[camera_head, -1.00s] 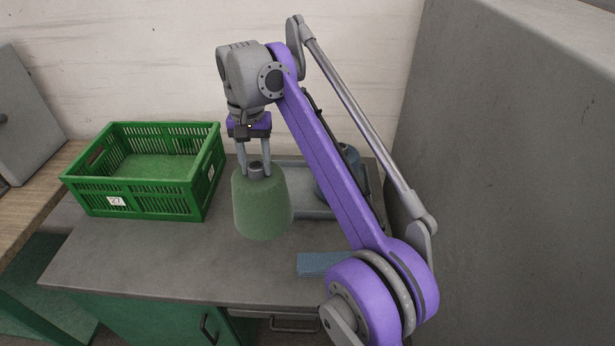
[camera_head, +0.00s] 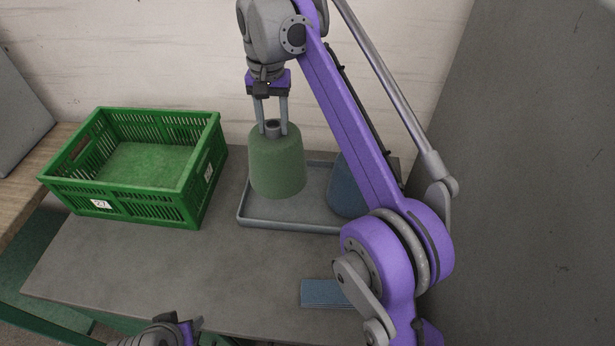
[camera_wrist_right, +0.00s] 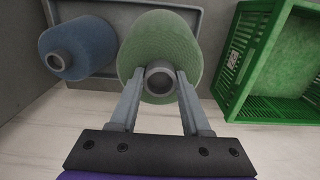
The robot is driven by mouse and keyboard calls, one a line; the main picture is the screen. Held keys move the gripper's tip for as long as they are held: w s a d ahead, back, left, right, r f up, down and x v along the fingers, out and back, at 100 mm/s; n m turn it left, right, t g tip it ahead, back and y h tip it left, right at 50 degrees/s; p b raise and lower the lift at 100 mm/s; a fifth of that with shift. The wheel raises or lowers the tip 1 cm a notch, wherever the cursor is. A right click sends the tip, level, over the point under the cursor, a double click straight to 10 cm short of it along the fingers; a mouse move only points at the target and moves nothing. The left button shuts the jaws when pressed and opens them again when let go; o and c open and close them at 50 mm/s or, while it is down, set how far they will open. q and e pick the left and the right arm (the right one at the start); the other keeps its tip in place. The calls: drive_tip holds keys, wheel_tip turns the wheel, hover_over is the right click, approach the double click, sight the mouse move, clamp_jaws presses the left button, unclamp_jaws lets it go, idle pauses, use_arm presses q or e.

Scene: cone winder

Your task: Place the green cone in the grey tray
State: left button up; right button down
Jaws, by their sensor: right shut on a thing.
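The green cone (camera_head: 277,165) hangs upright from my right gripper (camera_head: 271,131), whose fingers are shut on the grey tube end at its top. The cone is over the left part of the grey tray (camera_head: 290,222); I cannot tell whether its base touches the tray floor. In the right wrist view the green cone (camera_wrist_right: 158,38) shows between the fingers (camera_wrist_right: 160,78), with the grey tray (camera_wrist_right: 205,14) behind it. Part of my left gripper (camera_head: 180,328) shows at the bottom edge of the head view; its fingers are not clear.
A blue cone (camera_head: 345,190) stands in the tray's right part, partly hidden by my right arm. A green crate (camera_head: 150,205) stands left of the tray. A flat blue object (camera_head: 325,293) lies near the front. The grey worktop (camera_head: 150,260) is clear at front left.

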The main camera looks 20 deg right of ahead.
sight(274, 139)
drive_tip(key=f+b, duration=0.1)
drive_tip(key=f, duration=0.3)
drive_tip(key=shift+s+f, duration=0.15)
drive_tip(key=shift+s, duration=0.05)
drive_tip(key=shift+w+f+b, duration=0.1)
drive_tip(key=shift+f+b, duration=0.45)
drive_tip(key=shift+f, duration=2.1)
drive_tip(key=shift+c, duration=1.8)
unclamp_jaws()
wheel_tip(274, 139, up, 12)
drive_tip(key=p, duration=0.3)
drive_tip(key=shift+r, duration=0.2)
